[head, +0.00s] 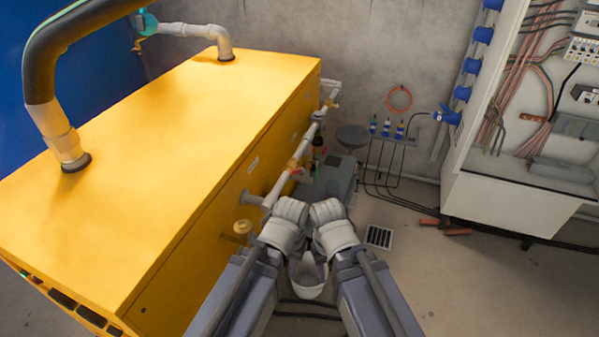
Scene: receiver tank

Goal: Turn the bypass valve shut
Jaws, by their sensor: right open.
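A pale pipe run (305,147) goes along the side of the large yellow cabinet (160,130). It carries fittings, including an orange-yellow one (292,165) and a small red one (318,141). A brass-coloured round knob (243,226) sits low on the cabinet side. I cannot tell which of these is the bypass valve, or its position. My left gripper (291,209) and my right gripper (326,211) are side by side at the near end of the pipe, right of the knob. The right is open. The left one's fingers are not clear. Contact with the pipe cannot be told.
A dark grey unit (335,180) stands on the floor just beyond my grippers. A small rack with bottles (386,128) stands at the back wall. An open white electrical cabinet (510,205) is at right.

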